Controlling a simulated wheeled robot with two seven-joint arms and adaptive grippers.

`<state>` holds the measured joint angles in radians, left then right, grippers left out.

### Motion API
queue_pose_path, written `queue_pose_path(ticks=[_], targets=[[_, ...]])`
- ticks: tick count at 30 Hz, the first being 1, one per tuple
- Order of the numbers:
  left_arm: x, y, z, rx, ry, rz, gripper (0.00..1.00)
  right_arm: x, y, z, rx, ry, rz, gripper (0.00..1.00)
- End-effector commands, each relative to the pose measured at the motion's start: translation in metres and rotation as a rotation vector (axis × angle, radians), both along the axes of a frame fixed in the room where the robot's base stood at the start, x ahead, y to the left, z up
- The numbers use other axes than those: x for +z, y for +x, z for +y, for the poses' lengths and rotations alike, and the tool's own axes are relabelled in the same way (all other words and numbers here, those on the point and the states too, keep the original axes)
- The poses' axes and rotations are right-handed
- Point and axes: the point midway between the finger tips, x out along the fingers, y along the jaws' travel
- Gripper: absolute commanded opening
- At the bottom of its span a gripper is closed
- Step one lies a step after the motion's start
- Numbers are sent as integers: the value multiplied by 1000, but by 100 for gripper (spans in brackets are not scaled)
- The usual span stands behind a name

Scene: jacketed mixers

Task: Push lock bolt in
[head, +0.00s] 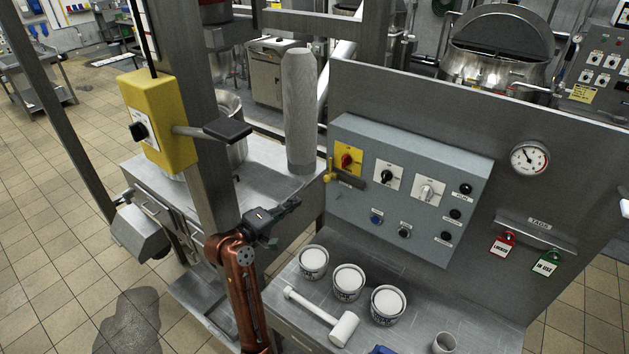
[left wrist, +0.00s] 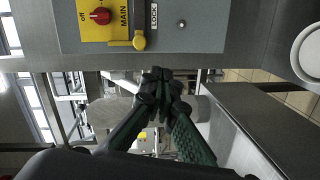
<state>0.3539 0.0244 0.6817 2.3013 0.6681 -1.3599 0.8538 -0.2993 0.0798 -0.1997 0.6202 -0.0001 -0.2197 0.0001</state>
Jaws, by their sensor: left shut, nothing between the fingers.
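The yellow lock bolt (head: 329,170) sits at the left edge of the grey control box (head: 405,215), beside the main switch (head: 347,160) with its red knob on a yellow plate. In the left wrist view the bolt's round yellow end (left wrist: 139,40) shows next to the LOCK label (left wrist: 154,16). My left gripper (head: 293,203) is shut and empty, to the left of and below the bolt, apart from it. In the left wrist view its fingertips (left wrist: 160,76) are together, close to the box edge in the picture. My right gripper is not in view.
Several white-lidded tubs (head: 348,281) and a white mallet (head: 325,318) stand or lie on the bench below the box. A grey cylinder (head: 299,110) rises behind my left gripper. A yellow pendant box (head: 160,122) with a dark-ended lever is at the left.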

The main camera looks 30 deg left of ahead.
Motion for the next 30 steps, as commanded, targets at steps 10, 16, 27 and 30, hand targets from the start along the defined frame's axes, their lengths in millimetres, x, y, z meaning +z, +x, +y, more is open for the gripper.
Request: queue_pose_path(ticks=[10,16,27,30], targets=[[30,7,4,0,-103,-70,0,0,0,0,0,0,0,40],[30,9,4,0,-102,-69,0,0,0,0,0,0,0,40],[29,63,-5,-2,-104,-67,0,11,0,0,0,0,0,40],[28,79,-7,0,-102,-67,0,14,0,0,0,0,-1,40]])
